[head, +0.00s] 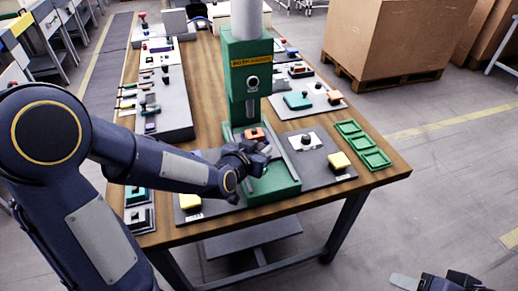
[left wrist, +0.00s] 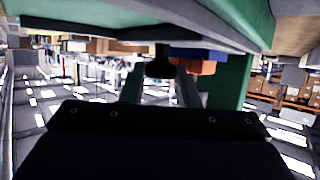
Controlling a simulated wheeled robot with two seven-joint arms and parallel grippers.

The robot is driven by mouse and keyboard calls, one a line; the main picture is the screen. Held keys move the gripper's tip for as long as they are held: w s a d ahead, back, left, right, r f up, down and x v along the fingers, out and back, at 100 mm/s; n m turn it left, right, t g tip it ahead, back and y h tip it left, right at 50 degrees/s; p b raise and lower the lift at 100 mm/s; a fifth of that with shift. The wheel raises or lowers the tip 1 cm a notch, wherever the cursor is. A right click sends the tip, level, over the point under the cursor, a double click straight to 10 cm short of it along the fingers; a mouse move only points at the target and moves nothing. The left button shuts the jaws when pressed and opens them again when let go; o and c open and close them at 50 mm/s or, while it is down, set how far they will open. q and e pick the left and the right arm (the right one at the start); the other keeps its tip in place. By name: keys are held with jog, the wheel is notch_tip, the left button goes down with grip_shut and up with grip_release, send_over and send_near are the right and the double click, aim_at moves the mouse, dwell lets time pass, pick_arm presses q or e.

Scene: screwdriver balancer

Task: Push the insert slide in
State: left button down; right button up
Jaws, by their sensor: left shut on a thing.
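The green press (head: 247,85) stands at the middle of the table, with grey rails (head: 284,150) running toward the front of its green base. The insert slide carries an orange block (head: 254,133) low in front of the column. In the left wrist view, the orange block (left wrist: 195,67) shows beyond a dark knob (left wrist: 160,66). My left gripper (head: 263,155) is at the slide's front, shut on the dark knob between its fingers; the contact is partly hidden. My right gripper (head: 418,283) is at the bottom right, away from the table, its jaws partly cut off.
Yellow buttons (head: 339,160) sit on both sides of the press base. Green trays (head: 362,146) lie at the table's right edge. A grey panel (head: 172,115) with tools is left of the press. A large cardboard box (head: 385,45) stands behind the table.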

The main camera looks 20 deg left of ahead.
aim_at(257, 137)
pick_arm(q)
jog(key=w+a+b, duration=0.2)
jog(key=w, duration=0.1)
jog(key=shift+w+a+f, duration=0.1)
jog(key=shift+w+a, duration=0.15)
jog(key=c, duration=1.5)
grip_release()
jog(key=shift+r, duration=0.2)
jog(key=shift+c, duration=0.2)
jog(key=o, duration=0.4)
jog(key=shift+w+f, duration=0.1)
jog(key=shift+o, duration=0.2)
jog(key=shift+p+v, duration=0.3)
jog(key=shift+v, duration=3.65)
